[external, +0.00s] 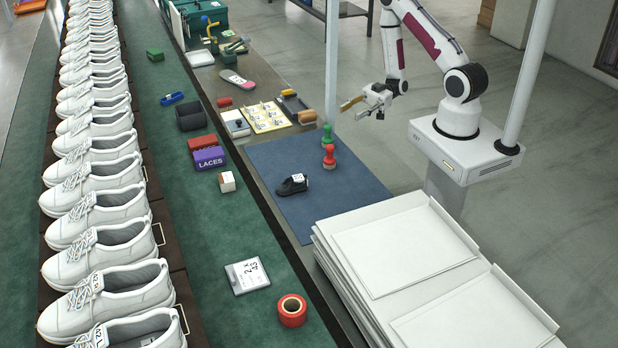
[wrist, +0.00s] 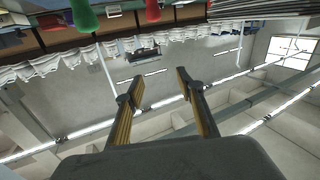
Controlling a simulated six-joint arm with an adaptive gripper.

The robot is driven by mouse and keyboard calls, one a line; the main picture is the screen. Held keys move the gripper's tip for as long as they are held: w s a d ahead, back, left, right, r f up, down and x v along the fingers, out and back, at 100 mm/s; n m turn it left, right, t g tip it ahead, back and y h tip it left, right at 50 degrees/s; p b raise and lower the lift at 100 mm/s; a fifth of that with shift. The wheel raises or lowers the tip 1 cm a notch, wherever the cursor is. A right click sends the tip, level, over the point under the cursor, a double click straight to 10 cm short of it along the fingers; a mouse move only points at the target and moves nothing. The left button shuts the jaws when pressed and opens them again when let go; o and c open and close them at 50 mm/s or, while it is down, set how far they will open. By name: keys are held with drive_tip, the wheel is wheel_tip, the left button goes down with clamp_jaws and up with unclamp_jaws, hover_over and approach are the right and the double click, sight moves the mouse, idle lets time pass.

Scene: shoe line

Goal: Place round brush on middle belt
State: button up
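My gripper (external: 352,110) hangs in the air beside the work table, in front of my base. In the wrist view its two yellowish fingers (wrist: 160,76) are apart with nothing between them. A wooden-coloured round piece (external: 307,116) lies at the table's right edge, close to a black tray; it may be the round brush, but I cannot tell for sure. The middle belt (external: 222,225) is the long green strip between the row of shoes and the work table.
On the belt are a purple LACES box (external: 209,158), a black bin (external: 190,116), a red tape roll (external: 292,310) and a labelled box (external: 247,275).

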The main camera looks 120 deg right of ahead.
wheel_tip(320, 180, up, 9)
drive_tip(key=shift+w+d+r+m+h, duration=0.95)
drive_tip(key=shift+w+d+m+h, duration=0.6)
drive_tip(key=shift+w+h, duration=1.95)
drive_tip(key=shift+w+d+r+m+h, duration=0.95)
drive_tip(key=shift+w+d+m+h, duration=1.1)
drive_tip(key=shift+w, duration=2.5)
drive_tip(key=shift+w+d+r+m+h, duration=1.05)
drive_tip(key=shift+w+h, duration=2.3)
drive_tip(key=shift+w, duration=0.65)
drive_tip(key=s+a+f+m+g+h, duration=0.25)
drive_tip(key=s+a+m+g, duration=0.4)
drive_tip(key=a, duration=0.45)
drive_tip(key=s+a+f+m+g+h, duration=0.1)
drive_tip(key=s+a+f+m+g, duration=0.35)
drive_tip(key=s+a+g, duration=0.45)
drive_tip(key=t, duration=0.2)
approach(330, 156)
drive_tip(key=d, duration=0.3)
drive_tip(key=shift+r+m, duration=0.25)
drive_tip(key=shift+m, duration=0.1)
drive_tip(key=shift+f, duration=0.75)
